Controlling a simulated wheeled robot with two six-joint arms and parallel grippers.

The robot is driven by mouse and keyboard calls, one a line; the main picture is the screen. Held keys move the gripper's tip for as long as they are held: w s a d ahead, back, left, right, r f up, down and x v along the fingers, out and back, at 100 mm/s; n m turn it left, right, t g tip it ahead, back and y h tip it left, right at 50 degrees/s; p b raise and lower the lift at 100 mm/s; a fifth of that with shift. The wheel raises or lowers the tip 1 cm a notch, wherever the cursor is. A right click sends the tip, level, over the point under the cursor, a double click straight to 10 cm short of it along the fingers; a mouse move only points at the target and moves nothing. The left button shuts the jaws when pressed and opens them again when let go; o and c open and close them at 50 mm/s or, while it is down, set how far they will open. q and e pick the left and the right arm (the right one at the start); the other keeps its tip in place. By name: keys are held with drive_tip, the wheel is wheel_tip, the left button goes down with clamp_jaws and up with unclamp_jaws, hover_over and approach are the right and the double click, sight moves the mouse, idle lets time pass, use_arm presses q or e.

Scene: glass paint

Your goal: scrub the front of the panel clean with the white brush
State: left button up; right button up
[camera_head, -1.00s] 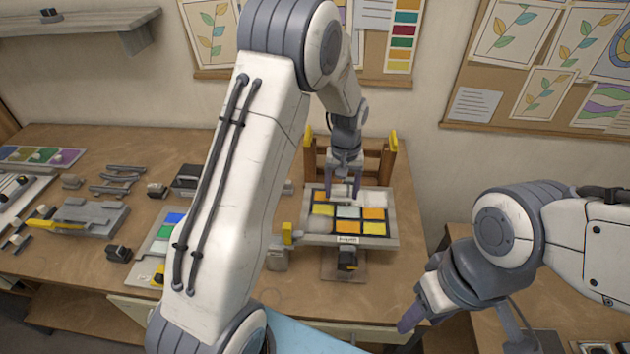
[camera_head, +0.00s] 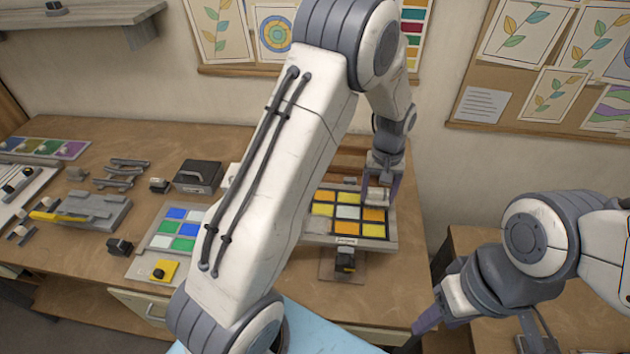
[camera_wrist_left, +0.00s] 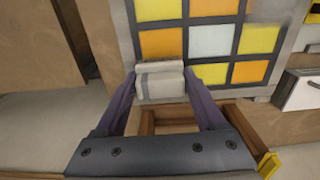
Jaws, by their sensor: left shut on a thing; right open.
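The panel (camera_head: 347,240) has a grey frame and a grid of yellow, orange and pale squares; it lies on the table's right part. A dull greyish patch covers its lower left cell. My left gripper (camera_head: 379,196) is shut on the white brush (camera_head: 376,194), over the panel's upper right corner. In the left wrist view the brush (camera_wrist_left: 160,82) lies between both fingers and hides a corner cell of the panel (camera_wrist_left: 190,25); whether it touches is unclear. My right gripper (camera_head: 480,328) is open and empty, low at right, away from the panel.
A sample board (camera_head: 150,243) with blue, green and white squares lies left of my left arm. A wooden rack (camera_wrist_left: 225,108) is close behind the panel. A dark block (camera_head: 345,262) sits in front.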

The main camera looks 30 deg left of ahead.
use_arm(q)
drive_tip(key=shift+w+d, duration=0.25)
drive_tip(key=shift+d, duration=0.3)
drive_tip(key=shift+w+d, duration=0.2)
drive_tip(key=shift+d, duration=0.35)
wheel_tip(320, 180, up, 4)
drive_tip(key=shift+s+a+f+p, duration=0.1)
drive_tip(key=shift+f+p, duration=0.1)
drive_tip(key=shift+p, duration=1.05)
drive_tip(key=shift+r+p, duration=0.3)
drive_tip(key=shift+r, duration=0.35)
drive_tip(key=shift+r+p, duration=1.45)
drive_tip(key=shift+r, duration=0.1)
use_arm(e)
wheel_tip(320, 180, up, 6)
drive_tip(key=shift+w+d, duration=0.25)
drive_tip(key=shift+d, duration=0.15)
